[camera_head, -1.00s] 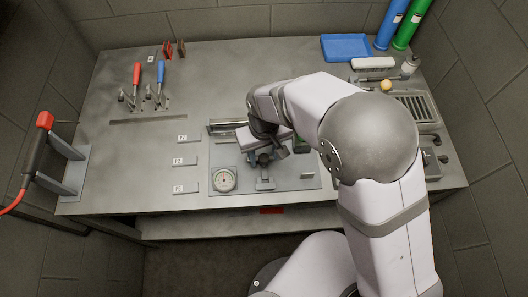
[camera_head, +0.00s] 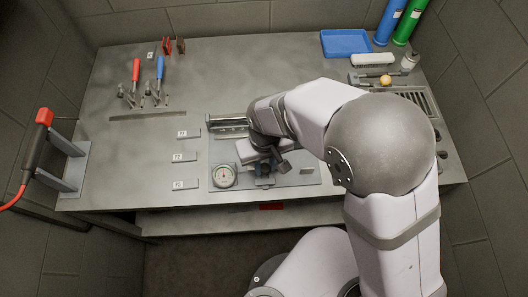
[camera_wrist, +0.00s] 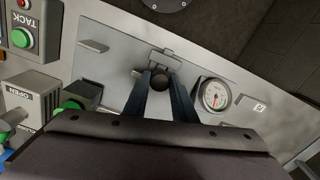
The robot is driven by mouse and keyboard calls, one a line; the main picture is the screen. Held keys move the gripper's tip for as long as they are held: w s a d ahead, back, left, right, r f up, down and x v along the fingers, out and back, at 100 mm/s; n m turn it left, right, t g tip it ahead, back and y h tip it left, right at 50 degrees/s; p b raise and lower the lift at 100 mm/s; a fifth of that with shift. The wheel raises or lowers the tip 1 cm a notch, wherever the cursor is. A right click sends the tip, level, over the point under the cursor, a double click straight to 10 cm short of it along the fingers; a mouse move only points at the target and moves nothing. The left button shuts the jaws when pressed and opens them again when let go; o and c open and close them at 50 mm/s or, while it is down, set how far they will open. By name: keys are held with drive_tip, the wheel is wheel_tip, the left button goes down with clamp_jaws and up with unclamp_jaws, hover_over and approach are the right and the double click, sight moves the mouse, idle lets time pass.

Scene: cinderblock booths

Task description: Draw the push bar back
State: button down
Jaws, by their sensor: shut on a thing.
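My gripper (camera_head: 264,169) is low over a grey plate at the front middle of the bench. In the wrist view its two dark fingers (camera_wrist: 161,92) are shut on the push bar, whose dark round end (camera_wrist: 159,82) shows between the fingertips. A small grey bracket (camera_wrist: 168,60) stands just beyond it on the plate. Most of the bar is hidden by my gripper and wrist. A round dial gauge (camera_head: 223,176) sits on the plate to the left of my gripper and also shows in the wrist view (camera_wrist: 213,94).
A blue tray (camera_head: 346,43) is at the back.

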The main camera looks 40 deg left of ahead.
sight(265, 168)
idle(0.3)
drive_tip(key=c, duration=1.5)
unclamp_jaws()
drive_tip(key=shift+o, duration=0.2)
drive_tip(key=shift+r+b, duration=1.1)
drive_tip(key=shift+r, duration=2.6)
